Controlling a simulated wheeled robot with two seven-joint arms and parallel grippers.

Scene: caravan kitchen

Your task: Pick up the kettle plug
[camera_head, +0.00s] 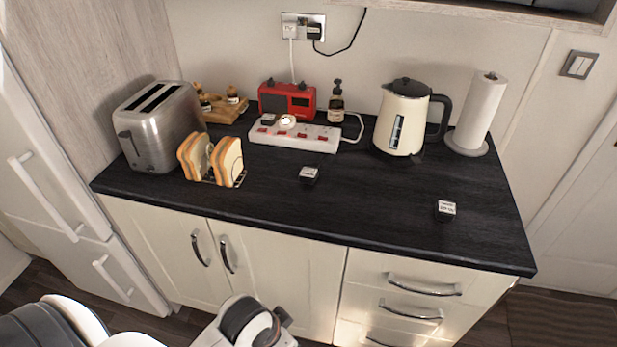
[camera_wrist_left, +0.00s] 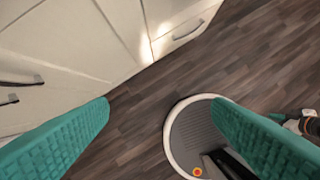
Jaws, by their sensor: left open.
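Two loose dark plugs with white labelled tops lie on the dark counter: one plug (camera_head: 309,175) near the middle, in front of the power strip, and another plug (camera_head: 446,209) towards the right front. The labels are too small to read, so I cannot tell which is the kettle's. The cream kettle (camera_head: 402,120) with black lid and handle stands at the back right. My left gripper (camera_wrist_left: 160,102) is open and empty in the left wrist view, its teal fingers wide apart above the floor, away from the plugs. My right gripper is not seen.
A white power strip (camera_head: 295,135) with plugs in it lies behind the middle plug. A toaster (camera_head: 163,128), a toast rack (camera_head: 212,161), a red radio (camera_head: 287,99), a bottle (camera_head: 336,101) and a paper roll (camera_head: 478,112) stand around. The counter's front middle is clear.

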